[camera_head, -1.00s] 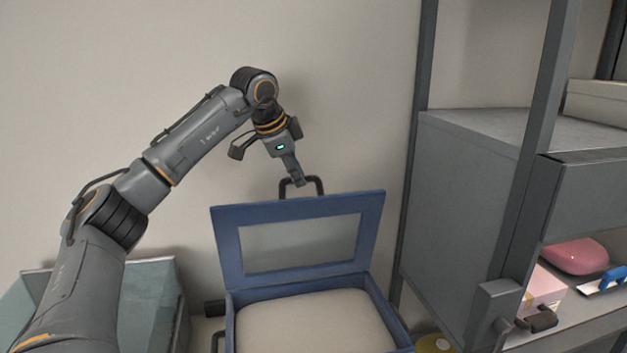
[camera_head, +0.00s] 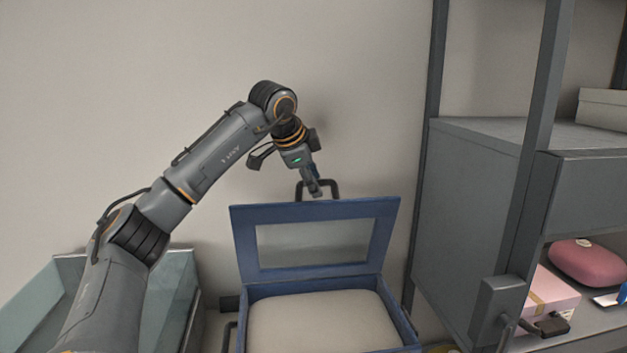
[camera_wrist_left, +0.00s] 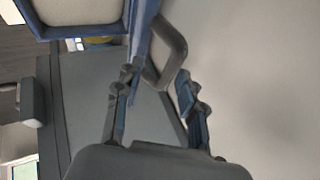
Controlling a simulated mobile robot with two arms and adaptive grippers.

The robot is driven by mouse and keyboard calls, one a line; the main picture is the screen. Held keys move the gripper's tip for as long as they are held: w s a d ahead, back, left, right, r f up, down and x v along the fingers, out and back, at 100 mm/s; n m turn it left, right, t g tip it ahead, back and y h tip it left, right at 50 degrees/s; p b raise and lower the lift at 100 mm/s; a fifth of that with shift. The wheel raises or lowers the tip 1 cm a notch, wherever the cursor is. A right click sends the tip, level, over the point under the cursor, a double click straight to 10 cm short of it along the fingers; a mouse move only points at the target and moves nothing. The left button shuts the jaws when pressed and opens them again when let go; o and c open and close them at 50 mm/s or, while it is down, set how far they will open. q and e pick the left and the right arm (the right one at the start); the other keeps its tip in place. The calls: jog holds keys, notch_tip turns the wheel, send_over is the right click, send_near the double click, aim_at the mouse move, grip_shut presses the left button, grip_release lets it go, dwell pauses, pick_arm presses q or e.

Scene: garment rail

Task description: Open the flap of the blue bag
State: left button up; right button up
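The blue bag (camera_head: 240,318) stands open in the head view, with a pale padded surface inside. Its flap (camera_head: 388,232) is raised, a blue frame around a grey panel. A dark handle (camera_head: 335,188) sticks up from the flap's top edge. My left gripper (camera_head: 316,193) is at this handle. In the left wrist view, the fingers of the left gripper (camera_wrist_left: 157,98) are spread apart, with the handle (camera_wrist_left: 172,50) near the space between them. The flap's blue edge (camera_wrist_left: 142,35) is close to one finger; whether they touch is unclear. My right gripper is not in view.
A grey cabinet (camera_head: 465,220) and rack post (camera_head: 425,150) stand right of the bag. A pink rounded item (camera_head: 588,262) and a pink box (camera_head: 550,292) are on the right shelf. A teal bin (camera_head: 178,285) is at lower left. The wall behind is bare.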

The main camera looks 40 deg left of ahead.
pick_arm(q)
jog(key=v, duration=1.2)
dwell(0.3)
